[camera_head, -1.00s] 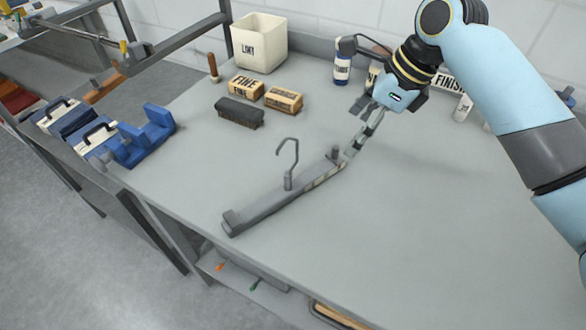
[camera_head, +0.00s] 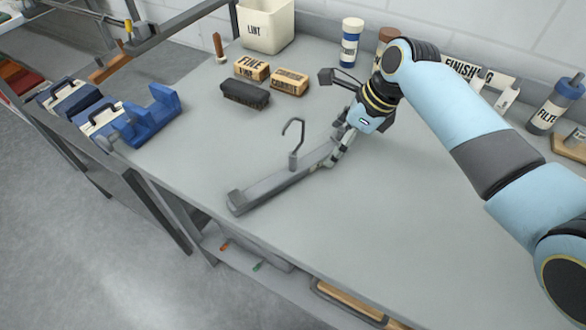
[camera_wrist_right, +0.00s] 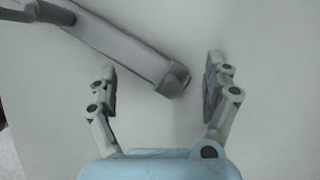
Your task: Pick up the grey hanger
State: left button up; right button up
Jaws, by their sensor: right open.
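The grey hanger (camera_head: 275,188) lies on the grey workbench, its bar running diagonally and its wire hook (camera_head: 294,135) standing up from the middle. My right gripper (camera_head: 338,150) is at the hanger's right, far end and hides part of it. In the right wrist view, the hanger's end (camera_wrist_right: 130,52) reaches in between the two spread fingers of the right gripper (camera_wrist_right: 160,82), with a gap on each side. The gripper is open and holds nothing. I cannot tell how high the fingertips are above the bench. My left gripper is not in view.
A dark brush (camera_head: 245,94), two labelled blocks (camera_head: 289,81) and a white LINT bin (camera_head: 266,28) stand behind the hanger. Bottles, including a FILTER one (camera_head: 555,105), line the back. A blue holder (camera_head: 152,120) is at left. The bench front right is clear.

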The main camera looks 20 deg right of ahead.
grip_shut()
dwell(0.4)
jog(key=shift+r, duration=0.1)
